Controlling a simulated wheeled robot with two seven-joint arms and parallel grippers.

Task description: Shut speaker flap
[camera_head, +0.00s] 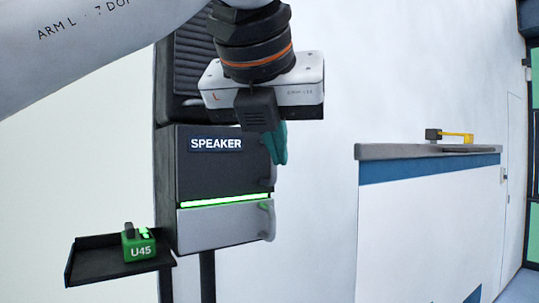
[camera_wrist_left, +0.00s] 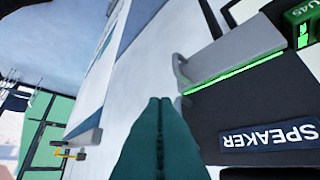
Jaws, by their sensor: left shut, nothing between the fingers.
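The speaker unit is a dark box on the wall. Its dark upper front (camera_head: 222,170) carries the SPEAKER label and has a handle at its right edge. A lit green strip (camera_head: 225,200) runs below it, above a light grey lower front (camera_head: 225,224) with its own handle. I cannot tell which front is the flap or whether a gap stands open. My left gripper (camera_head: 280,160) is shut and empty at the upper right edge of the dark front, partly covering its handle. In the left wrist view its teal fingers (camera_wrist_left: 161,102) point toward the handle side; contact is unclear.
A black shelf (camera_head: 90,262) holding a green U45 block (camera_head: 139,245) juts out left of the unit. A grey-topped counter (camera_head: 425,151) with a yellow-and-dark item (camera_head: 455,137) stands at right. Bare wall lies between unit and counter.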

